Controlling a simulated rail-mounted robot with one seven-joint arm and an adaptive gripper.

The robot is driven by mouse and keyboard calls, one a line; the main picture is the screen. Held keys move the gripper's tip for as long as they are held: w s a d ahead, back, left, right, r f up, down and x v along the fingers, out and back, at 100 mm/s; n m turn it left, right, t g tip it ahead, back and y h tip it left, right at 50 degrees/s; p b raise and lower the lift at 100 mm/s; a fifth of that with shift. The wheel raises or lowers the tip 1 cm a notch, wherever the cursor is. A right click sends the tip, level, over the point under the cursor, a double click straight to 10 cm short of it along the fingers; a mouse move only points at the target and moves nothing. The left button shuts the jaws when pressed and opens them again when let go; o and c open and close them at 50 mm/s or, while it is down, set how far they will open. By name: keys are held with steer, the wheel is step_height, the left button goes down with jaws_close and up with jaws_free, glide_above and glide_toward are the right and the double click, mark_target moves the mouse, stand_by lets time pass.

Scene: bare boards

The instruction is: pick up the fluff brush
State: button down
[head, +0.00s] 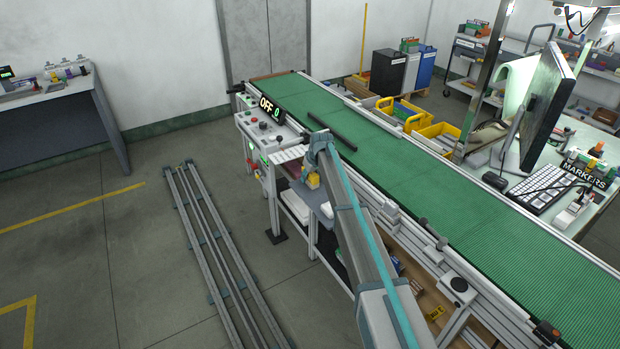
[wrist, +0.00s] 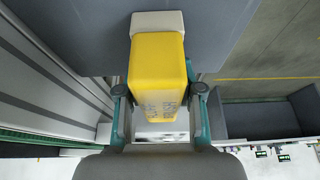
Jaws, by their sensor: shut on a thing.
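The fluff brush (wrist: 157,60) appears as a yellow block with a pale grey end and blurred lettering on its face, in the middle of the wrist view. My gripper (wrist: 160,92) is shut on it, with one teal finger at each side. The pale end points to a grey surface; I cannot tell whether it touches it. In the head view a yellow patch of the brush (head: 313,181) shows beside the conveyor's side shelf, below the bend of my arm. The rest of it there is hidden by my arm.
The green conveyor (head: 400,160) runs close along the right of my arm. A control panel (head: 268,128) reading OFF stands just behind. A grey side shelf (head: 318,198) lies under the gripper. Long metal rails (head: 210,245) lie on the floor at left, with open floor beyond.

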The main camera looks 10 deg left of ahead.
steer(key=shift+r+b, duration=0.4)
step_height(320, 180, up, 2)
steer(key=shift+r+b, duration=0.1)
steer(key=shift+b, duration=0.6)
steer(key=s+d+r+b, duration=0.3)
steer(key=s+r+b, duration=0.1)
steer(key=s+r, duration=0.6)
steer(key=s, duration=0.3)
steer(key=shift+s+d, duration=0.2)
steer(key=shift+s, duration=0.15)
